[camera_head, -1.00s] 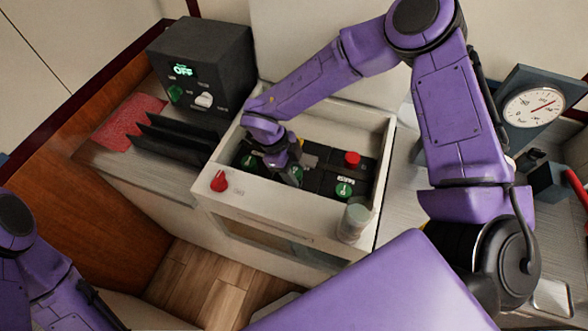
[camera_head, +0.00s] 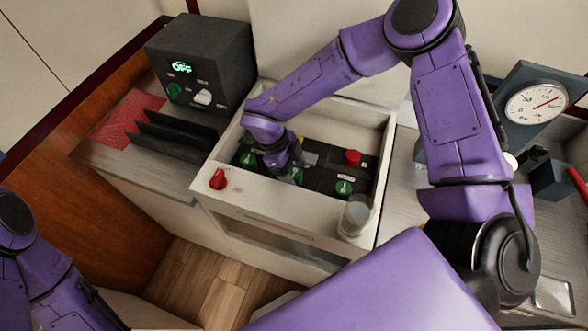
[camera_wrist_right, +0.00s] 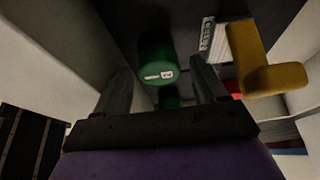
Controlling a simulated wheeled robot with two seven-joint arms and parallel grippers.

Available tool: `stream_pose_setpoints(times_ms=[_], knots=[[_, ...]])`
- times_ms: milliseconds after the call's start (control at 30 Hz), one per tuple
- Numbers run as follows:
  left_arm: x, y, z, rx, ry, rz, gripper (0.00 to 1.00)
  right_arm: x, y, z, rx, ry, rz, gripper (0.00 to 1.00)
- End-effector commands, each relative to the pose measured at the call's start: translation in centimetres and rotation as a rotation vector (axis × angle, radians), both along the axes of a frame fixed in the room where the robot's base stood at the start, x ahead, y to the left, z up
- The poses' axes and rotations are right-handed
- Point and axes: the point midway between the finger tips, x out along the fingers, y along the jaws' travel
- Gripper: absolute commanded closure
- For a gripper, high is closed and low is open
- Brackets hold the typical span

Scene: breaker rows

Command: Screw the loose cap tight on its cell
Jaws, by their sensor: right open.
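In the head view, green caps (camera_head: 344,188) and a red cap (camera_head: 352,157) sit on dark cells inside a white open-topped box (camera_head: 275,212). I cannot tell from the pictures which cap is loose. My right gripper (camera_head: 289,172) reaches down into the box among the green caps. In the right wrist view, the right gripper (camera_wrist_right: 161,80) is open, and a green cap (camera_wrist_right: 157,60) with a white mark shows between its fingers, with no clear contact. A second green piece shows darkly below it. My left arm shows at the lower left; its gripper is out of view.
A yellow angled handle (camera_wrist_right: 268,72) stands close to the right finger in the wrist view. The box walls surround the gripper. A red knob (camera_head: 218,179) and a clear cup (camera_head: 355,216) are on the front edge. A dark OFF unit (camera_head: 205,65) stands left, a gauge (camera_head: 535,104) right.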

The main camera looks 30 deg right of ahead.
Motion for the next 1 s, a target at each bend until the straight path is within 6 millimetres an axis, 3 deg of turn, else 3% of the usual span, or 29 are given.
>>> stream_pose_setpoints(times_ms=[133,400,500,1000], knots=[[0.0,0.0,-0.8,0.0,0.0,0.0,0.57,0.7,0.7,1.7,0.003,-0.005,0.0,0.25],[0.0,0.0,-2.2,0.0,0.0,0.0,0.57,2.5,2.2,7.5,0.003,-0.004,-0.002,0.25],[0.0,0.0,-2.4,0.0,0.0,0.0,0.57,2.9,2.5,8.8,0.003,-0.004,-0.001,0.25],[0.0,0.0,-2.2,0.0,0.0,0.0,0.57,3.2,2.7,10.1,0.003,-0.01,0.0,0.28]])
